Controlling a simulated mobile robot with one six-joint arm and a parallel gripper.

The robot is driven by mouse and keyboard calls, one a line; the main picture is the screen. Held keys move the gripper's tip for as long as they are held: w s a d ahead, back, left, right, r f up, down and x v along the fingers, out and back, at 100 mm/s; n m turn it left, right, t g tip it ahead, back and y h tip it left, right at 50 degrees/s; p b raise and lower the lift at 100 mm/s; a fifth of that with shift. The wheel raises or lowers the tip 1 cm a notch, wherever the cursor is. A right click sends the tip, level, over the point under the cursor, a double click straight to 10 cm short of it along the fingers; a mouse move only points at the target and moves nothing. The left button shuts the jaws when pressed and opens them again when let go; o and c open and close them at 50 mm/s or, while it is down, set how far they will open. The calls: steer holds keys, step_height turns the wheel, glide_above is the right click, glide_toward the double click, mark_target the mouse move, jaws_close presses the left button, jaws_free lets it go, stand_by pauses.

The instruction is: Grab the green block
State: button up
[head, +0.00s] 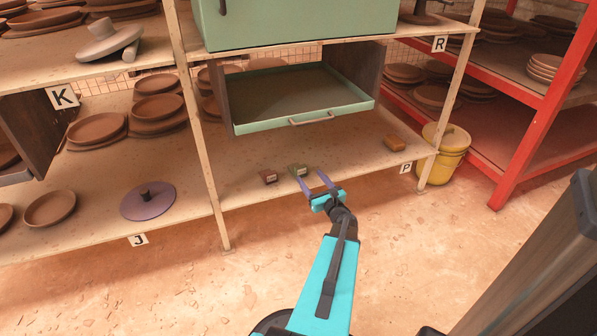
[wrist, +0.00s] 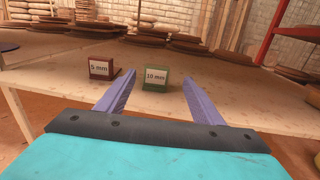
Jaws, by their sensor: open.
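The green block (head: 298,170) stands on the lower shelf board near its front, below the open drawer. In the wrist view the green block (wrist: 156,79) has a white label reading "10 mm" and stands ahead, between the lines of my two fingers and beyond their tips. My gripper (head: 313,180) is open and empty, with purple fingers pointing at the block. In the wrist view my gripper (wrist: 158,76) shows its fingers spread wide, apart from the block.
A red-brown block (head: 268,177), labelled "5 mm" in the wrist view (wrist: 102,68), stands just left of the green one. An orange-brown block (head: 395,143) lies farther right. The open green drawer (head: 310,119) hangs above. A shelf post (head: 210,190) stands left.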

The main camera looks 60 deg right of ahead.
mark_target(303, 169)
steer(key=b+x, duration=0.1)
steer(key=x, duration=0.6)
steer(key=shift+w, duration=0.25)
steer(key=shift+b, duration=0.3)
steer(key=shift+f+b+x, duration=0.1)
steer(key=shift+b+x, duration=0.4)
steer(key=shift+x, duration=0.45)
steer(key=shift+f+b+x, duration=0.15)
steer(key=shift+b+x, duration=0.35)
steer(key=shift+x, duration=0.5)
steer(key=shift+w+d+r, duration=0.1)
steer(key=shift+w+d, duration=0.05)
steer(key=shift+w, duration=0.45)
steer(key=c, duration=1.2)
steer(key=shift+o, duration=0.2)
